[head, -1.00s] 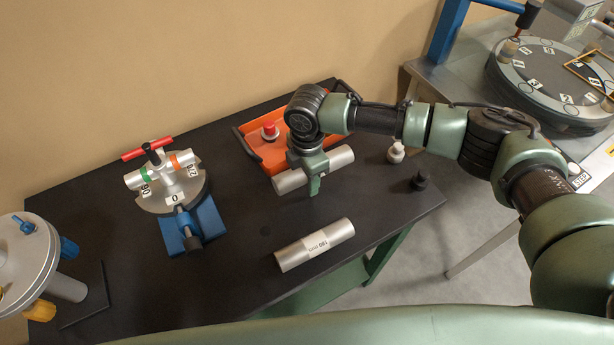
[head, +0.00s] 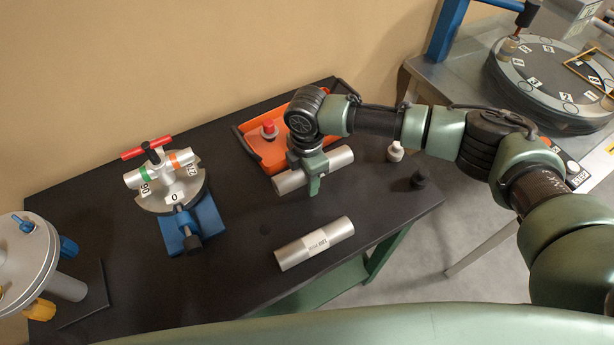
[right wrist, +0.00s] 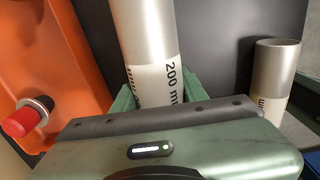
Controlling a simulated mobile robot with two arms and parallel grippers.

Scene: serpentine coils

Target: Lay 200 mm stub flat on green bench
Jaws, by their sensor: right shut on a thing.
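The 200 mm stub (head: 341,158) is a silver tube with a white label band. My right gripper (head: 314,186) is shut around its middle, at the front of the orange tray on the bench. The right wrist view shows the stub (right wrist: 147,30) with "200" on its label between the green fingers. The stub looks level and low over the bench; I cannot tell whether it touches. The bench (head: 235,285) has a black top and green legs. My left gripper is not in view.
Another labelled silver tube (head: 295,255) lies nearer the front edge. The orange tray (head: 247,140) holds a red-capped part (head: 268,128). A blue-based clamp fixture (head: 205,222) stands left. A white knob (head: 395,152) and a black knob (head: 420,177) stand right. Bare top lies between.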

